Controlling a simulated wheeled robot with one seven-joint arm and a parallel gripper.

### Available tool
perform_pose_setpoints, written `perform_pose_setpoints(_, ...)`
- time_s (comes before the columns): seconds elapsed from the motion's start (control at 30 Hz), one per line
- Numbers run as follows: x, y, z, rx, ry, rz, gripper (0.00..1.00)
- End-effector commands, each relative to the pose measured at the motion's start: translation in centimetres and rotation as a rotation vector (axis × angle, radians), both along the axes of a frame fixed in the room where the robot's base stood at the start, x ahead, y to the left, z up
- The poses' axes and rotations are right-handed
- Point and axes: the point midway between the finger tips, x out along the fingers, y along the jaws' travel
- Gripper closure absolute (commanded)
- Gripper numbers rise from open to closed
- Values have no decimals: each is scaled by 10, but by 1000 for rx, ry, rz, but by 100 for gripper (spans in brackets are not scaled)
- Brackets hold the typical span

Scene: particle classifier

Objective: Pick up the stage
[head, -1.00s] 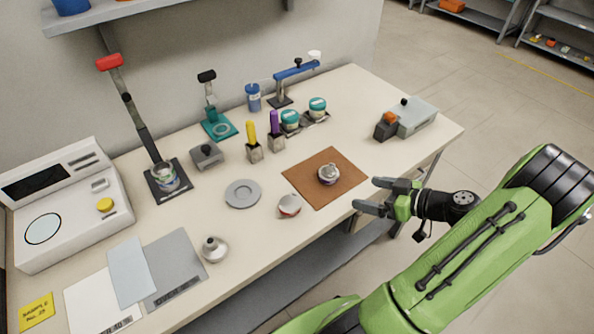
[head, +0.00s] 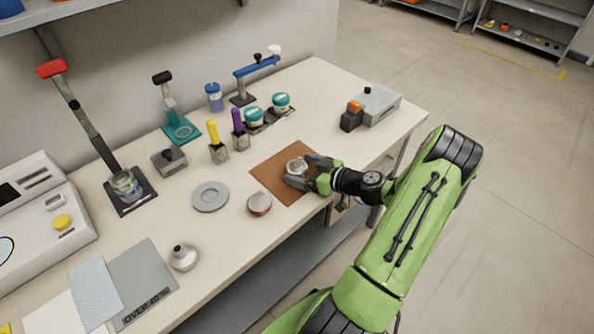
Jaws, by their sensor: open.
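A small round silvery piece (head: 295,165), likely the stage, sits on the brown mat (head: 268,176) near the table's front edge. My gripper (head: 299,170) is open and low over the mat, its fingers at the right side of this piece. The near finger hides part of it, and I cannot tell whether the fingers touch it. A round white-topped piece with a red side (head: 259,203) lies just left of the mat.
A silver funnel-like piece (head: 183,257) stands at the front left. Yellow-handled (head: 214,134) and purple-handled (head: 238,125) tools stand in holders behind the mat. Teal-lidded jars (head: 253,117) stand at the back. A grey box (head: 375,103) is at the right end.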

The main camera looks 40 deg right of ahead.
Motion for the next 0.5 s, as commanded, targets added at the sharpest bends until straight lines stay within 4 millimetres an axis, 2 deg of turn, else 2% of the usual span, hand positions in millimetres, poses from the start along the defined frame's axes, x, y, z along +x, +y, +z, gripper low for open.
perform_pose_setpoints(0.1,8,2,-3,-1,0,-2,7)
perform_pose_setpoints(0.27,8,1,-2,0,0,-2,7)
perform_pose_setpoints(0.5,8,2,-2,0,0,-2,42)
